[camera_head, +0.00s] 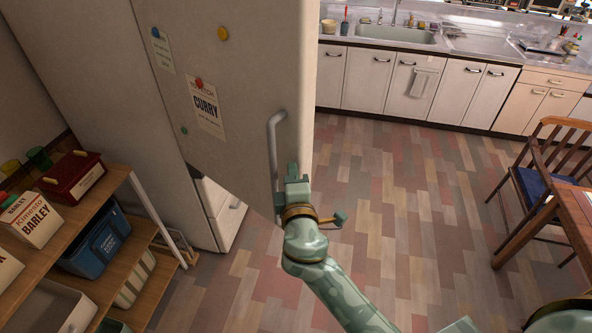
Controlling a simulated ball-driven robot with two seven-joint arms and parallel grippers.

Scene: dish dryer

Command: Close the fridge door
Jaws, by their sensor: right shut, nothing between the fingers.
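The fridge (90,60) stands at the left. Its tall upper door (240,90) carries notes, magnets and a vertical grey handle (273,145). The door stands ajar: its lower corner sticks out past the lower drawer front (222,210). My right gripper (294,178) is shut and empty, near the door's free edge by the lower end of the handle. It overlaps the door in the picture; whether it touches cannot be told. My left gripper is not in view.
A wooden shelf (140,205) with boxes and bins stands at the lower left, close to the fridge. A counter with white cabinets (372,80) runs along the back. A chair (540,180) and table (580,215) stand at the right. The floor (410,210) between is clear.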

